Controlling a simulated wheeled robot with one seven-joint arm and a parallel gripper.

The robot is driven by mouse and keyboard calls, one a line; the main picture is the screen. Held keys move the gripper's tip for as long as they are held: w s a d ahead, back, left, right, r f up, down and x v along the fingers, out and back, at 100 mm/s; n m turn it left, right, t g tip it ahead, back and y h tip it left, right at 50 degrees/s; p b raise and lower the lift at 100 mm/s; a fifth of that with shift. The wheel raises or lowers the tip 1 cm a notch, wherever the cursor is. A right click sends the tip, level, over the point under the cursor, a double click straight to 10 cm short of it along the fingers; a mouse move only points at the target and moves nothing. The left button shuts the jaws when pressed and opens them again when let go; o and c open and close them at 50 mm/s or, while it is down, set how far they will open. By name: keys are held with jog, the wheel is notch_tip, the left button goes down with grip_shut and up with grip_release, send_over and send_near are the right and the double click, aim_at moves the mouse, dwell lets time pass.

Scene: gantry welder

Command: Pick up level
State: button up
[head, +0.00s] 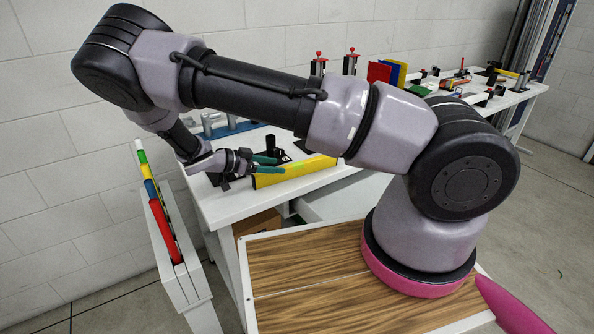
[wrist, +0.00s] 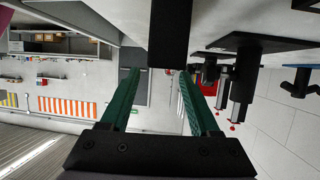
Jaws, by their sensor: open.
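The level, a long yellow bar (head: 300,171), stands on edge near the front of the white table in the head view. My gripper (head: 280,164) is open at its left part. One green finger shows against the level's yellow face and the other just above its top edge. I cannot tell whether either finger touches it. In the wrist view my open gripper (wrist: 160,72) has nothing clearly between its green fingers. A dark block (wrist: 169,35) lies just beyond the fingertips; I cannot tell whether it is part of the level.
The white table (head: 225,205) runs back to the right, carrying black clamps, red-topped fixtures (head: 350,62) and coloured binders (head: 380,72). A narrow light-grey stand (head: 178,290) with coloured cylinders is at left. Black fixtures (wrist: 240,85) stand close right of the fingers in the wrist view.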

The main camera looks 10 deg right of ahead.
aim_at(289, 166)
jog(key=x, duration=0.7)
jog(key=shift+w+d+r, duration=0.1)
jog(key=shift+d, duration=0.2)
grip_shut()
